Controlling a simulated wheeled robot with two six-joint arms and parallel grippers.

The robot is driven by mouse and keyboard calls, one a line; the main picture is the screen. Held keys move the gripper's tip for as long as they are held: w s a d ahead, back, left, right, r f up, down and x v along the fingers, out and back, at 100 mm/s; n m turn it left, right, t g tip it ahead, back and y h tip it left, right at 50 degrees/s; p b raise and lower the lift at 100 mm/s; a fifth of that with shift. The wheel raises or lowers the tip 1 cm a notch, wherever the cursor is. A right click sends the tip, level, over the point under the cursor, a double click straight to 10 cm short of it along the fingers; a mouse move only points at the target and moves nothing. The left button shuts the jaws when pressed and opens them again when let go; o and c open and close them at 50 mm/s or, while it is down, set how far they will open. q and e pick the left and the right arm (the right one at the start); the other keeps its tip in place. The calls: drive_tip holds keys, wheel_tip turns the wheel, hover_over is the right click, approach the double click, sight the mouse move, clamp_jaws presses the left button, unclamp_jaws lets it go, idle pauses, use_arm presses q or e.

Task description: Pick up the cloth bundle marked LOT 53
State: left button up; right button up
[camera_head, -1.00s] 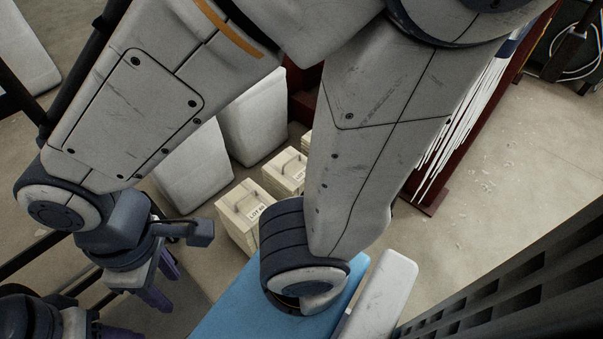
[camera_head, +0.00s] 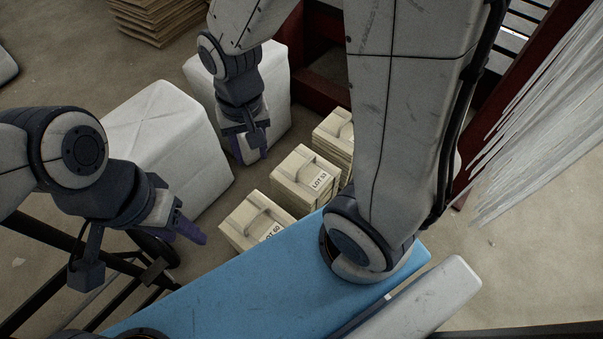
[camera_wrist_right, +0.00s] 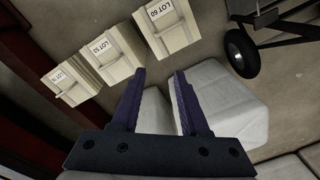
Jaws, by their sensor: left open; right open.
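The cloth bundle marked LOT 53 (camera_head: 296,177) is a cream, strapped stack on the floor in the middle of the head view. It also shows in the right wrist view (camera_wrist_right: 110,58), its label small there. My right gripper (camera_head: 258,152) is up and left of it in the head view, apart from it, beside a white block. In the right wrist view my right gripper (camera_wrist_right: 159,74) is open and empty, the bundle beyond its left finger. My left gripper (camera_head: 190,230) is open at the left, apart from the bundles; its jaw gap is hard to see.
The LOT 60 bundle (camera_head: 250,214) and a third bundle (camera_head: 333,130) flank LOT 53 in a row. Large white blocks (camera_head: 160,135) stand to the left. My arm crosses the view to the right. A dark red frame (camera_head: 310,85) stands behind. Bare floor shows between.

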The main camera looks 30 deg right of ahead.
drive_tip(key=w+d+f+m+b, duration=0.1)
drive_tip(key=d+f+m, duration=0.2)
drive_tip(key=d+f, duration=0.2)
drive_tip(key=w+d+f+m+b, duration=0.2)
drive_tip(key=d+f+m, duration=0.2)
drive_tip(key=d+f, duration=0.1)
drive_tip(key=w+d+f+m+b, duration=0.1)
drive_tip(key=w+d+f+m, duration=0.1)
drive_tip(key=d+f+m, duration=0.2)
drive_tip(key=shift+d+f+h, duration=0.3)
drive_tip(key=shift+d+f, duration=0.15)
drive_tip(key=shift+d, duration=0.1)
drive_tip(key=b, duration=0.4)
hover_over(306, 164)
drive_tip(key=f, duration=0.4)
drive_tip(key=shift+s+a+f, duration=0.15)
drive_tip(key=shift+a+f, duration=0.1)
drive_tip(key=shift+f, duration=0.15)
drive_tip(key=f+b, duration=0.1)
drive_tip(key=f, duration=0.1)
drive_tip(key=f+b, duration=0.3)
drive_tip(key=f, duration=0.1)
drive_tip(key=shift+w+d+b, duration=0.2)
drive_tip(key=shift+d+b, duration=0.1)
drive_tip(key=shift+b, duration=0.1)
use_arm(q)
wheel_tip(306, 164, down, 14)
use_arm(e)
drive_tip(key=shift+r, duration=0.15)
drive_tip(key=shift+c, duration=0.2)
